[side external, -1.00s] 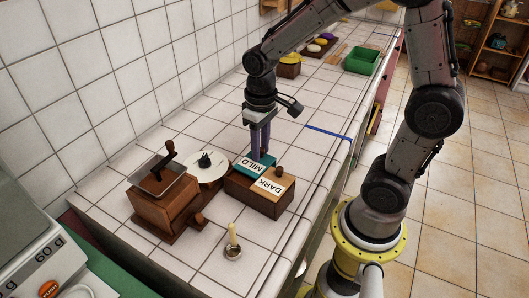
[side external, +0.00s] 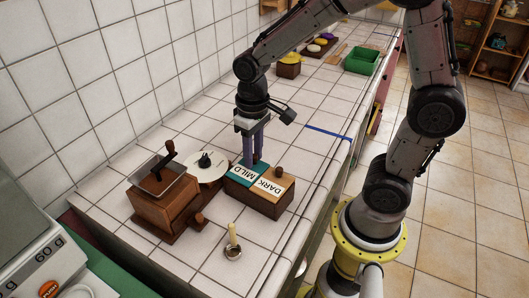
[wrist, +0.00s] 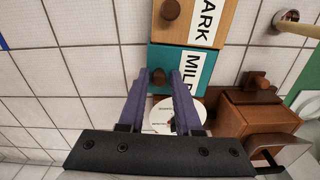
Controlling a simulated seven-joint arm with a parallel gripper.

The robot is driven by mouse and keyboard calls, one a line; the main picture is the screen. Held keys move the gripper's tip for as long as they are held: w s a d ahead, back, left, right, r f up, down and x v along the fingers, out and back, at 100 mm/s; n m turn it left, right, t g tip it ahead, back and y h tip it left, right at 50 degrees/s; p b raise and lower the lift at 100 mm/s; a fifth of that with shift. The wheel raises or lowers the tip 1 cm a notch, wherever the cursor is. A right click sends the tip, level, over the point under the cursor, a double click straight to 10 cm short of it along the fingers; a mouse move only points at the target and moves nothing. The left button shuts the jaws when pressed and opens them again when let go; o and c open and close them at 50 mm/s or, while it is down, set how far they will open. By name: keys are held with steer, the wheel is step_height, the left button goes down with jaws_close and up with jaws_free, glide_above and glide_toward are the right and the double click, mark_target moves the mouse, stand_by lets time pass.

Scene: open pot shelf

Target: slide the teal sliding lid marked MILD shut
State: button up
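The teal lid marked MILD (side external: 240,169) lies on the left half of a wooden box (side external: 259,198), beside the tan lid marked DARK (side external: 280,184). The MILD lid also shows in the wrist view (wrist: 185,70), its left end roughly in line with the DARK lid's. My gripper (side external: 253,164) points down at the far end of the MILD lid. In the wrist view its two purple fingers (wrist: 159,77) stand apart on either side of the lid's round brown knob (wrist: 158,76), with a narrow gap showing. The side view hides this knob behind the fingers.
A wooden coffee grinder (side external: 163,205) and a white disc (side external: 206,168) stand left of the box. A green bin (side external: 361,60) stands far back.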

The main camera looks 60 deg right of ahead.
steer(key=shift+s+d+f, duration=0.25)
steer(key=shift+f, duration=0.35)
steer(key=shift+w+r, duration=0.15)
steer(key=shift+r, duration=2.55)
